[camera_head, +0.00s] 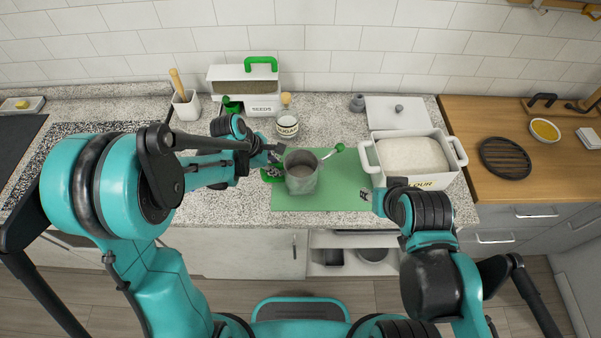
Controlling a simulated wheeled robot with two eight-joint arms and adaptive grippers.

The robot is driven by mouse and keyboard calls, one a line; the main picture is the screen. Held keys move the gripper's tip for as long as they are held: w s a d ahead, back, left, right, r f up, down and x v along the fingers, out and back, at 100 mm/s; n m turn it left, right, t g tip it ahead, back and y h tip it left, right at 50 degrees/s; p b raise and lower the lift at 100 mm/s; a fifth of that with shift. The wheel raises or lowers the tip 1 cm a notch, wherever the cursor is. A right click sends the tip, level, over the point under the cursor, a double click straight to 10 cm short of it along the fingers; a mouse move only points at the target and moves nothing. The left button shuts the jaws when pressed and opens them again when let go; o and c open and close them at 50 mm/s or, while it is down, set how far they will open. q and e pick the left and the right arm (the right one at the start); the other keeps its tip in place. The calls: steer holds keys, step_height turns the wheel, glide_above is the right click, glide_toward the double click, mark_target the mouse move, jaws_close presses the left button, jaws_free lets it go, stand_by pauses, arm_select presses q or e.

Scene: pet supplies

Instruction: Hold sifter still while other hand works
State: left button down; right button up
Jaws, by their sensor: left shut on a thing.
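The sifter (301,178) is a grey metal cup standing upright over the green mat (340,189). A crank with a green knob (339,147) sticks out at its upper right. A green part (270,175) shows at its left side, partly hidden by my gripper. My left gripper (275,166) is at the sifter's left side and is shut on it there. My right gripper (370,209) is at the mat's right front, apart from the sifter and below the flour bin; its finger opening is too small to judge.
A white flour bin (451,176) full of flour stands right of the mat. Its lid (385,111) lies behind it. A sugar jar (287,127), a seeds box (262,104) and a utensil cup (186,107) stand at the back. The mat between sifter and bin is clear.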

steer(key=shift+c, duration=1.2)
steer(key=w+a+r+m+g+y, duration=0.2)
steer(key=w+r+m+g, duration=0.25)
steer(key=w, duration=0.55)
steer(key=m+g+y, duration=0.3)
steer(key=m+g, duration=0.1)
steer(key=m, duration=0.1)
glide_toward(334, 151)
steer(key=x, duration=0.8)
steer(key=shift+f, duration=0.25)
jaws_close()
